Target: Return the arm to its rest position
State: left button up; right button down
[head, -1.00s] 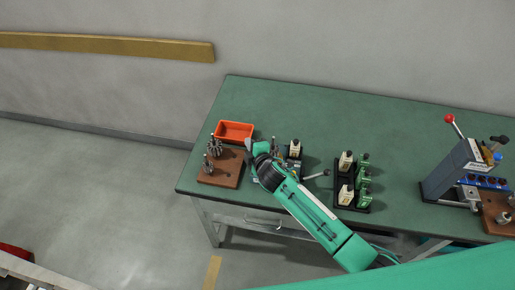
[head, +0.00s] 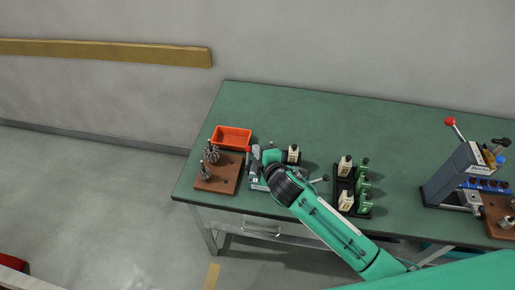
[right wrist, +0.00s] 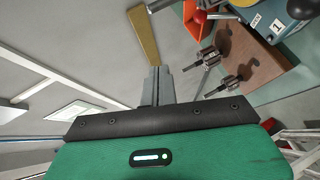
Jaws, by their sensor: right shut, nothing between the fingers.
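My right gripper (head: 253,158) is over the left part of the green table, just right of a brown board (head: 207,184). In the right wrist view its two grey fingers (right wrist: 158,84) are together with nothing between them. The board carries metal armatures (head: 212,154), and they also show in the right wrist view (right wrist: 206,58), to the right of the fingers and apart from them. My right arm reaches in from the lower right and partly hides a small device (head: 258,186) on the table. My left gripper is not in view.
An orange bin (head: 231,138) stands behind the board. A small bottle (head: 293,153) stands near my arm. A black tray (head: 344,184) holds several bottles. A grey machine (head: 455,175) with a red-knobbed lever stands at the right. The table's back strip is clear.

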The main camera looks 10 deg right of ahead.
jog(key=shift+d, duration=0.1)
jog(key=s+d+f+m+g+h, duration=0.1)
jog(key=s+d+m+g, duration=0.35)
jog(key=s, duration=0.65)
jog(key=s+d+f+m+g+h, duration=0.1)
jog(key=s+d+m+g+h, duration=0.1)
jog(key=s+d+m, duration=0.75)
jog(key=s+d+f+m+g+h, duration=0.1)
jog(key=s+d+f+m+g, duration=0.2)
jog(key=s, duration=1.1)
notch_tip(320, 180, down, 32)
jog(key=a+g+b, duration=0.2)
jog(key=s+d+f, duration=0.2)
jog(key=s+f, duration=0.7)
jog(key=f, duration=0.1)
jog(key=s+d+f+g+b, duration=0.1)
jog(key=s+f, duration=0.9)
jog(key=shift+d+f+h, duration=0.3)
jog(key=shift+d, duration=0.05)
